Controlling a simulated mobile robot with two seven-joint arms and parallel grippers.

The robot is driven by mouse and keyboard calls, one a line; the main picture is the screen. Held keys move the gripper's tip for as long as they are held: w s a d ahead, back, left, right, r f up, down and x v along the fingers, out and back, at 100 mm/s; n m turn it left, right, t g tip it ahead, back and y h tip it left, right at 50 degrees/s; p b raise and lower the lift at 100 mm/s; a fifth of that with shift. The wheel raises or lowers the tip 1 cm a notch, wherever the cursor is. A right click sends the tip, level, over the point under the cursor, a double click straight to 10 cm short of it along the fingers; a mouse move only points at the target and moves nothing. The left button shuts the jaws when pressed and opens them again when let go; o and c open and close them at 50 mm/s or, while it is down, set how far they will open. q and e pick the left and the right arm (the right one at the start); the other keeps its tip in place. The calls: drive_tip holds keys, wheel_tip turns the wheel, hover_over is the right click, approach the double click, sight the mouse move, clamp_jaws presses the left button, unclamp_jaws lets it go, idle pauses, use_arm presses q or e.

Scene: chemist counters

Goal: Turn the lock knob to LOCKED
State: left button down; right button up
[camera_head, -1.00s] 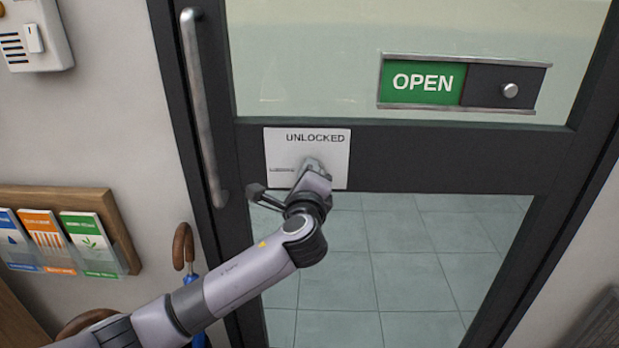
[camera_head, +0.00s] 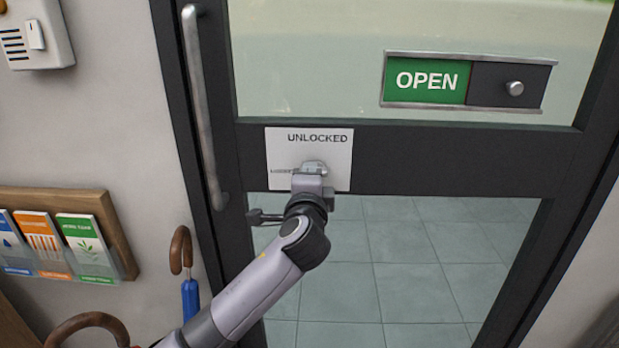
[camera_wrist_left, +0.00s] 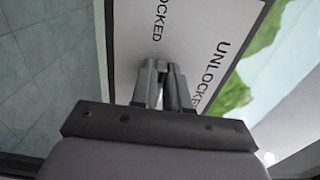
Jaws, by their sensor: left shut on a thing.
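A white plate (camera_head: 282,148) on the door's dark crossbar reads UNLOCKED at its top, with a small, partly covered LOCKED label at its left. The pale lock knob (camera_head: 315,166) is at the middle of the plate, mostly hidden by my left gripper (camera_head: 311,177). My left gripper is shut on the knob. In the left wrist view the fingers (camera_wrist_left: 162,88) meet the plate between the two words, and the knob is largely hidden between them. I cannot tell exactly where the knob points. My right gripper is not in view.
A vertical door handle (camera_head: 203,105) stands left of the plate. A sliding OPEN sign (camera_head: 430,82) is at the upper right. A leaflet rack (camera_head: 110,215) and a blue umbrella (camera_head: 190,295) are at the lower left.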

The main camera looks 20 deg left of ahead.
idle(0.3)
use_arm(q)
drive_tip(key=c, duration=1.1)
unclamp_jaws()
drive_tip(key=v, duration=0.7)
drive_tip(key=shift+s, duration=0.1)
